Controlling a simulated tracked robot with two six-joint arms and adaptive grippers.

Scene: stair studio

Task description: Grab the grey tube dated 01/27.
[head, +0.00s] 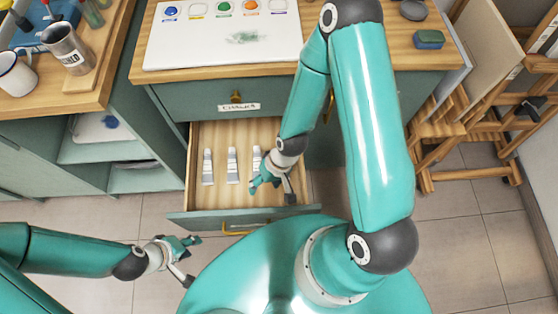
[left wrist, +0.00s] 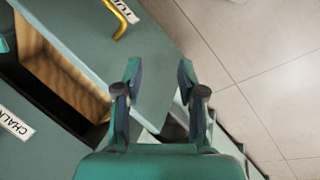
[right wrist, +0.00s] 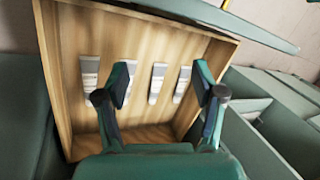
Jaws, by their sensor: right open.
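Several grey-white paint tubes lie side by side in an open wooden drawer (head: 222,138). In the head view I see a left tube (head: 208,167), a middle one (head: 232,165) and a right one (head: 257,158). The right wrist view shows them too, with one at its left (right wrist: 90,73) and one at its right (right wrist: 182,84). I cannot read any date. My right gripper (head: 272,192) is open and empty above the drawer's right part, hiding some of it. My left gripper (head: 191,262) is open and empty, outside the drawer, near its front panel.
The drawer's green front (head: 190,219) has a brass handle (head: 246,228). A shut, labelled drawer (head: 200,100) is above it. A white palette (head: 180,45) lies on the top. A metal cup (head: 68,50) and white mug (head: 15,75) stand left. Wooden easels (head: 470,130) stand right.

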